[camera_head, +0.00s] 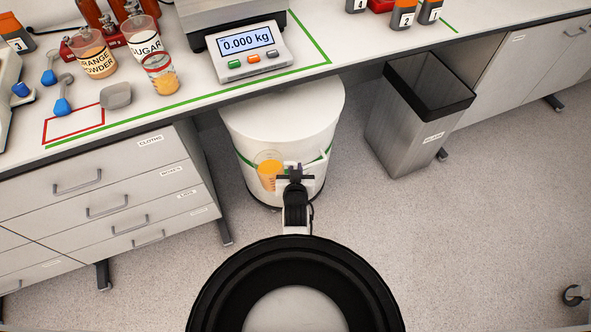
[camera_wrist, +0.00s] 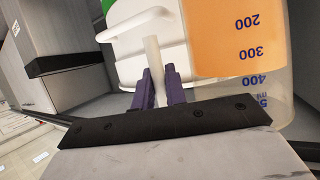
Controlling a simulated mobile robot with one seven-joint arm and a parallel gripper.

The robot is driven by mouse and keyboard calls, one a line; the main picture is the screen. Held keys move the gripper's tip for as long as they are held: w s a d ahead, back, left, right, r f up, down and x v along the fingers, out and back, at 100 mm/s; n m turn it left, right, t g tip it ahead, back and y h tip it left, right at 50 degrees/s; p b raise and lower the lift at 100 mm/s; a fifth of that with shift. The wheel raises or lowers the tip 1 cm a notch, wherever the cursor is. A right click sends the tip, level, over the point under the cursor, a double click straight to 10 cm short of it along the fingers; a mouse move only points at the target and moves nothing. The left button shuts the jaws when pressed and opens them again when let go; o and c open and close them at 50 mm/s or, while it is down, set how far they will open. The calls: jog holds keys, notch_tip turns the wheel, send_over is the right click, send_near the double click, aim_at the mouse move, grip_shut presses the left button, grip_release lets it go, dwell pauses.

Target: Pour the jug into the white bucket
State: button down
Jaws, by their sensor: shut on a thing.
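The jug (camera_head: 268,176) is clear with orange contents and looks upright in the head view. It is in front of the white bucket (camera_head: 270,118), which has a green band and stands on the floor beneath the bench edge. My gripper (camera_head: 293,175) is beside the jug. In the wrist view, my gripper's purple fingers (camera_wrist: 160,87) are shut on the pale bar of the jug's handle. The jug (camera_wrist: 240,45) there shows blue ml marks, with orange up to between 300 and 400. The bucket's white side (camera_wrist: 140,45) is behind the fingers.
The bench (camera_head: 190,105) overhangs the bucket, with a scale (camera_head: 248,45) reading 0.000 kg, an orange powder cup (camera_head: 96,55) and a sugar cup (camera_head: 143,38). Drawers (camera_head: 110,195) stand left of the bucket, a grey bin (camera_head: 410,120) right.

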notch_tip(320, 180, up, 6)
jog(key=p, duration=0.4)
jog(key=shift+f, duration=0.2)
jog(key=shift+d+f, duration=0.1)
jog(key=shift+f, duration=0.1)
